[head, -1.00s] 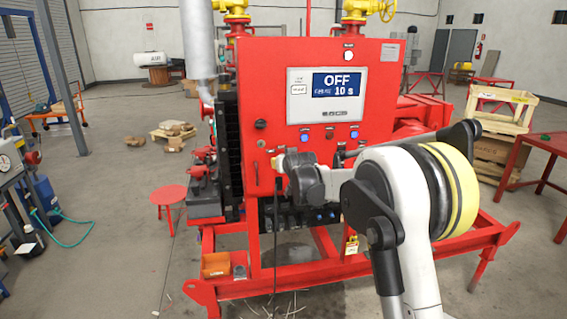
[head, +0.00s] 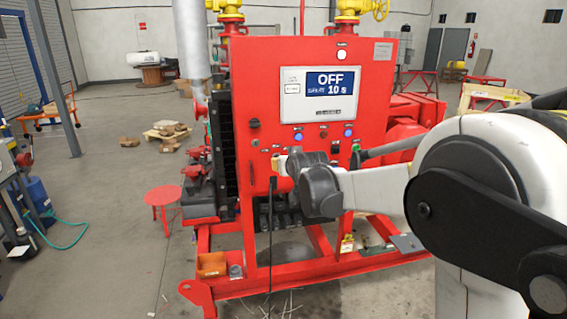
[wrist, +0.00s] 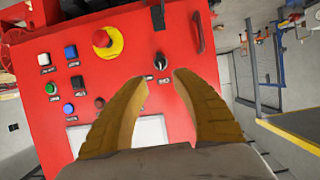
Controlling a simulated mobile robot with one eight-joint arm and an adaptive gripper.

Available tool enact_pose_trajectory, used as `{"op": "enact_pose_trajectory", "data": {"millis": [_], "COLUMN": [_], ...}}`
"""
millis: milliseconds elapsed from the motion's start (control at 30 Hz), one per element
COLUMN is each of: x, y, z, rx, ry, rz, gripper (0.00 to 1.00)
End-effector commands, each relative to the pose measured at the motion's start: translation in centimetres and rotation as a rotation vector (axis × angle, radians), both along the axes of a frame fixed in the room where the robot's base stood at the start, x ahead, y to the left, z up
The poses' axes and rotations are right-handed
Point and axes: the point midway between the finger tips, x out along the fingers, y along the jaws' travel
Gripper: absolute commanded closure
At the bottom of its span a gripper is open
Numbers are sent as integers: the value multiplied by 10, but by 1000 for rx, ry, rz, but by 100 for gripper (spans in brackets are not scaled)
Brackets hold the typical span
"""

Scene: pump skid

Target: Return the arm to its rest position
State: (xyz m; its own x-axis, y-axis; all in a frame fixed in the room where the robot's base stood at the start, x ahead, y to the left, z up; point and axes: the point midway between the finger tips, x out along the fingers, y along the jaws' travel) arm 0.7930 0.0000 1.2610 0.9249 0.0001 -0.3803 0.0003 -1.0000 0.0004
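My gripper shows in the wrist view (wrist: 160,85), with its two tan ridged fingers apart and nothing between them. Beyond the fingers is the red control panel, which also stands in the middle of the head view (head: 372,100). Its screen (head: 333,85) reads OFF and 10 s. In the wrist view a red mushroom button on a yellow disc (wrist: 115,50) and a black rotary switch (wrist: 160,60) lie just past the fingers.
The red skid frame (head: 330,270) runs below the panel. A red stool (head: 162,196) stands left of it. An orange box (head: 211,265) sits on the frame's front left corner. Open floor lies at left, with a pallet of boxes (head: 167,131) farther back.

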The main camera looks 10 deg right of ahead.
Motion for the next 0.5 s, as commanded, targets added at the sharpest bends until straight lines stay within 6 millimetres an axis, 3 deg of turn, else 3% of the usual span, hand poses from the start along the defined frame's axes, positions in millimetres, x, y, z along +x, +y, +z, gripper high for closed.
{"op": "enact_pose_trajectory", "data": {"millis": [233,333,433,500], "x": [-1,-13,-45,-81], "y": [0,0,0,0], "z": [0,1,0,-4], "rx": [0,0,0,0], "ry": [1,15,58,104], "rz": [0,0,0,0], "gripper": [68,68,68,68]}}
